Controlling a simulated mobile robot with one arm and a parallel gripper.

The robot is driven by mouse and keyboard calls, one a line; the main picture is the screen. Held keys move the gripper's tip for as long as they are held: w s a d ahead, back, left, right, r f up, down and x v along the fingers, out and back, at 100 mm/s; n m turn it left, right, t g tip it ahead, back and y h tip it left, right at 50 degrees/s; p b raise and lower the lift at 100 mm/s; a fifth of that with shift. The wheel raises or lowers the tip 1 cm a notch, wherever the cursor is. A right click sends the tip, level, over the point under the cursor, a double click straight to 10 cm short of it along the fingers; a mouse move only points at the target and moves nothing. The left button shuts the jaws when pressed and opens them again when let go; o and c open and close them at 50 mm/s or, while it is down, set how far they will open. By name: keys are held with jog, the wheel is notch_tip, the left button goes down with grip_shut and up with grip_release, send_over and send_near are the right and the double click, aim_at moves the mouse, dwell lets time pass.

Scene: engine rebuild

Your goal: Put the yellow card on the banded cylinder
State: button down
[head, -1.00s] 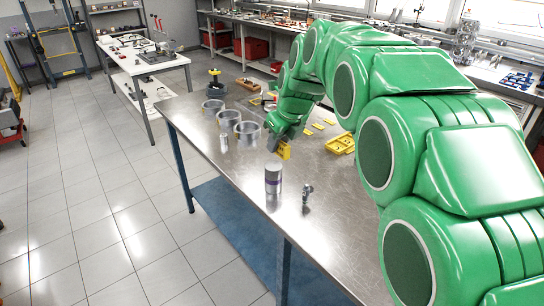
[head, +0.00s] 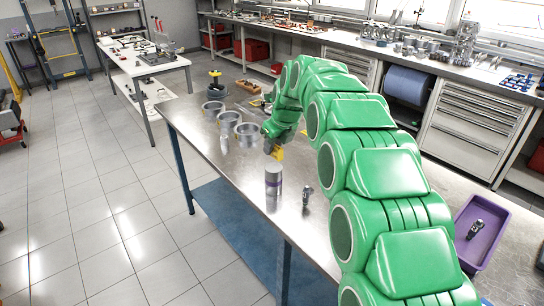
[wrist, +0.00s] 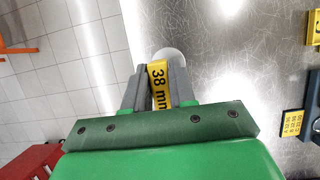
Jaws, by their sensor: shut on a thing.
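My gripper (head: 272,147) is shut on the yellow card (head: 279,153), above the table and a little behind the banded cylinder. In the wrist view the card (wrist: 158,84) reads "38 mm" and sits between the two grey fingers of my gripper (wrist: 160,90). The banded cylinder (head: 273,184) stands upright near the table's front edge, grey with a pale top and a purple band. In the wrist view a pale round top (wrist: 172,54), probably this cylinder's, shows just beyond the fingertips, partly hidden by them. The card appears apart from it in the head view.
Several metal rings (head: 248,136) stand on the table (head: 225,165) to the left. A small metal part (head: 307,194) stands right of the cylinder. A purple bin (head: 484,213) holds a dark part at right. Other yellow cards (wrist: 293,123) lie at the wrist view's right.

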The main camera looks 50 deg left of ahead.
aim_at(272, 166)
jog(key=shift+w+a+f, duration=0.2)
jog(key=shift+a+f, duration=0.2)
jog(key=shift+f, duration=0.15)
jog(key=shift+w+a+f, duration=0.2)
jog(key=shift+a+f, duration=0.15)
jog(key=shift+f, duration=1.65)
jog(key=shift+f, duration=0.15)
jog(key=c, duration=0.9)
grip_release()
jog(key=shift+c, duration=0.2)
jog(key=v, duration=1.2)
jog(key=shift+d, duration=0.15)
